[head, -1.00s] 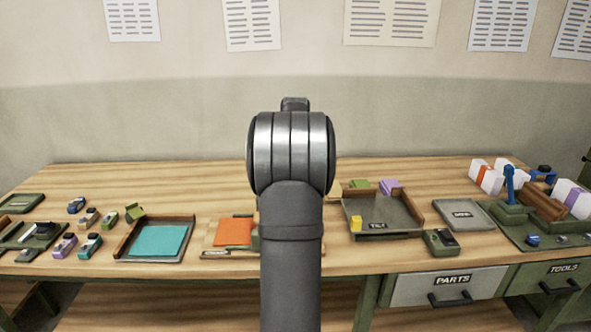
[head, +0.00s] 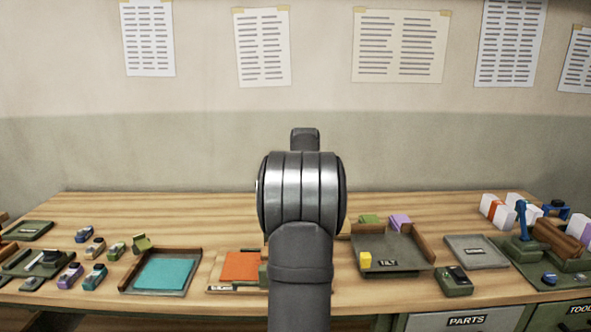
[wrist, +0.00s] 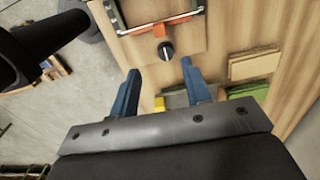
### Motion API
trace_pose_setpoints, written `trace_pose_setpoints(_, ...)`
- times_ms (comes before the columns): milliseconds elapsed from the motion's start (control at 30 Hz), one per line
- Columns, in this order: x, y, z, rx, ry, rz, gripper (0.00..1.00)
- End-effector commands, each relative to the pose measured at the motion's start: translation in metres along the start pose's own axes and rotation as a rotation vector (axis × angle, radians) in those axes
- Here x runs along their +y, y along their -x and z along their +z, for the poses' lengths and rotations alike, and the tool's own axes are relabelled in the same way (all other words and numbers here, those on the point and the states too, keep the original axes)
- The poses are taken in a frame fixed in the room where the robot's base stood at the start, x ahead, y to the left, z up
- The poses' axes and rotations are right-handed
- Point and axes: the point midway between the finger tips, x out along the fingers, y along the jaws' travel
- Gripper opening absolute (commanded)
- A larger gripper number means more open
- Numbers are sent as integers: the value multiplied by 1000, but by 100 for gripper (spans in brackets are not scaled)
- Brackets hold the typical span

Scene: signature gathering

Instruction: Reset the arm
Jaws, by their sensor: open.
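My gripper (wrist: 162,98) shows in the wrist view with its two blue fingers spread apart and nothing between them. Beyond the fingertips lie a wooden surface and a dark round knob (wrist: 166,50) on a wooden board. In the head view my own arm stands upright in the middle and hides part of the bench behind it; the gripper itself cannot be made out there.
White-and-coloured blocks stand at right. The bench's back strip is fairly clear.

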Motion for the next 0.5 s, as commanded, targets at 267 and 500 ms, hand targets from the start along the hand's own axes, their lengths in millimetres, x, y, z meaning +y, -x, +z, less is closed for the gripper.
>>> trace_pose_setpoints(267,0,-58,1,-1,0,4,44)
trace_pose_setpoints(500,0,-106,1,-1,1,3,44)
